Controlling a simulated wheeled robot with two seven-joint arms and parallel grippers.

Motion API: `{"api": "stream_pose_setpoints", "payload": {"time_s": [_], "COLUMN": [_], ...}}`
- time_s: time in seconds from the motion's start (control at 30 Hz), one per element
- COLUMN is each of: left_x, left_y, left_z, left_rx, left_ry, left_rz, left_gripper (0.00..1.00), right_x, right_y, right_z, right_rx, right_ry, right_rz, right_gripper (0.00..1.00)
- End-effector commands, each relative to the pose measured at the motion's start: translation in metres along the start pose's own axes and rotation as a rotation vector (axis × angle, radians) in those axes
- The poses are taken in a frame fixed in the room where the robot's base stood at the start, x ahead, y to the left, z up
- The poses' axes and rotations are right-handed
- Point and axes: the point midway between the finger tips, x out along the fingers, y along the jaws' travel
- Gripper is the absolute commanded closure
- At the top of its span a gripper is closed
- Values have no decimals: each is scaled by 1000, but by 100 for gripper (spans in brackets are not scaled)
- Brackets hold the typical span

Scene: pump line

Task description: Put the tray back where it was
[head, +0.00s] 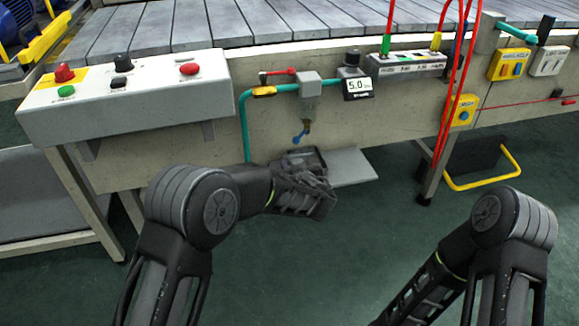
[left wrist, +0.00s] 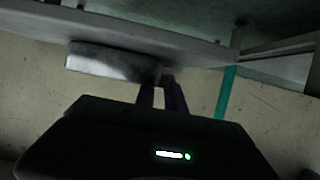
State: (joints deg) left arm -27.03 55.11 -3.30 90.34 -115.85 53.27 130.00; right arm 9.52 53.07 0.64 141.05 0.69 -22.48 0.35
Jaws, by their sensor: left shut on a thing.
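The tray (head: 350,167) is a flat light-grey plate, seen in the head view just right of my left gripper, low in front of the beige frame panel. My left gripper (head: 312,190) is shut at its left side, and its jaws hide that part of the tray. In the left wrist view, a shiny grey metal piece, which looks like the tray (left wrist: 105,62), meets the dark fingers (left wrist: 162,92). Whether the tray rests on anything cannot be told. My right arm shows at the lower right of the head view; its gripper is out of frame.
A control box (head: 125,100) with buttons overhangs on the left. A small valve (head: 310,87) with a blue-tipped outlet hangs above the tray. A teal hose (head: 244,125) runs down behind my left arm. Red cables (head: 452,90) hang at right. The green floor in front is clear.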

Motion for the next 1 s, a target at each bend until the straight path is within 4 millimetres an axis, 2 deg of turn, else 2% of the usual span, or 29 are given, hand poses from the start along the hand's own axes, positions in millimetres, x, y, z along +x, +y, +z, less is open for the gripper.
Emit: {"api": "stream_pose_setpoints", "payload": {"time_s": [0.07, 0.1, 0.37, 0.6, 0.77, 0.87, 1.0], "left_x": [1, 1, 0, 0, -2, -13, -40], "left_y": [0, 0, 0, 0, 0, 1, 1], "left_z": [3, 2, 2, 1, -3, -2, -3], "left_rx": [-1, 0, 1, 1, 1, 2, 2], "left_ry": [1, 0, -1, -1, -1, -2, -1], "left_rz": [1, 1, 1, 1, 0, 3, 4], "left_gripper": [100, 84, 64, 64, 64, 64, 64], "right_x": [5, 4, 3, 2, -5, -5, -10], "right_y": [2, 1, 1, 1, -2, -2, -4], "right_z": [0, 0, 0, 0, 0, 1, 1], "right_rx": [1, 1, 0, 0, 0, 0, -1], "right_ry": [0, 1, 0, 0, -1, -1, -2], "right_rz": [-1, -1, -1, -1, 0, 1, 2], "right_gripper": [65, 65, 65, 65, 65, 65, 65]}}
